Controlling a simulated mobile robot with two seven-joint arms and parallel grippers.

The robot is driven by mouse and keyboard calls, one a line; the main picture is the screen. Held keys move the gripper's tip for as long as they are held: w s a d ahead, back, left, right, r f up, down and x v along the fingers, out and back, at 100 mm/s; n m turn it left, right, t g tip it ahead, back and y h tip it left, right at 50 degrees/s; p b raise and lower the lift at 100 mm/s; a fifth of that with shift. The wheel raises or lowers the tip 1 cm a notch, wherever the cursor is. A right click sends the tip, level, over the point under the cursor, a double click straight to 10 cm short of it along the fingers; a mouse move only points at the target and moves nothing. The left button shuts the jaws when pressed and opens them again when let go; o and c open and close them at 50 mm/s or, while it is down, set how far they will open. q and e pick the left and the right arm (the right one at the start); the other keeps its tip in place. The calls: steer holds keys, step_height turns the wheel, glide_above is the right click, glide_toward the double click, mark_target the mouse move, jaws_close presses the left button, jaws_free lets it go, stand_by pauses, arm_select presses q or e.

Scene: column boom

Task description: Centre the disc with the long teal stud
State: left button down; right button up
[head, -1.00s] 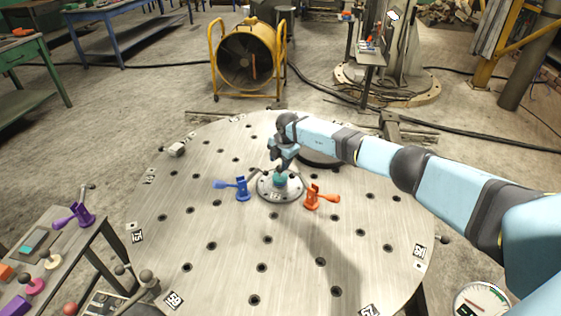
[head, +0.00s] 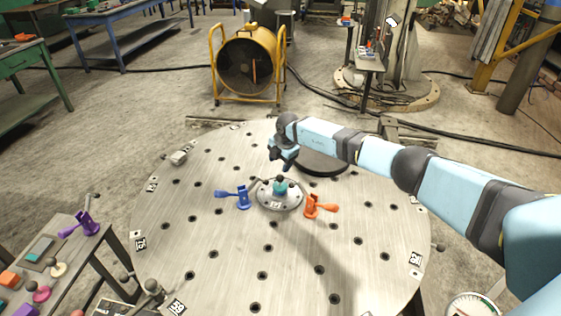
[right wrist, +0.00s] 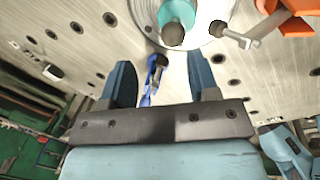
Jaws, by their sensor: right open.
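The disc (head: 268,203) is a grey metal flange lying flat near the middle of the round table. The teal stud (head: 280,186) stands upright at its centre; both also show at the top of the right wrist view, the disc (right wrist: 220,12) around the stud (right wrist: 176,20). A blue clamp (head: 242,198) stands left of the disc and an orange clamp (head: 311,207) right of it. My right gripper (head: 277,160) is open and empty, above and behind the stud, apart from it. The blue clamp (right wrist: 152,80) appears between its fingers, farther off. My left gripper is out of view.
The round table (head: 220,260) is full of holes, with numbered tags at its rim. A dark round plate (head: 322,165) lies behind the disc. A side table (head: 60,250) at left holds a purple clamp (head: 82,224) and coloured pieces. A yellow fan (head: 247,58) stands behind.

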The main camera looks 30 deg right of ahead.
steer(key=shift+o, duration=1.4)
step_height(320, 180, up, 14)
steer(key=s, duration=0.2)
steer(key=shift+s+d+f, duration=0.25)
steer(key=shift+s+d, duration=0.05)
steer(key=shift+d, duration=0.15)
steer(key=shift+a, duration=0.1)
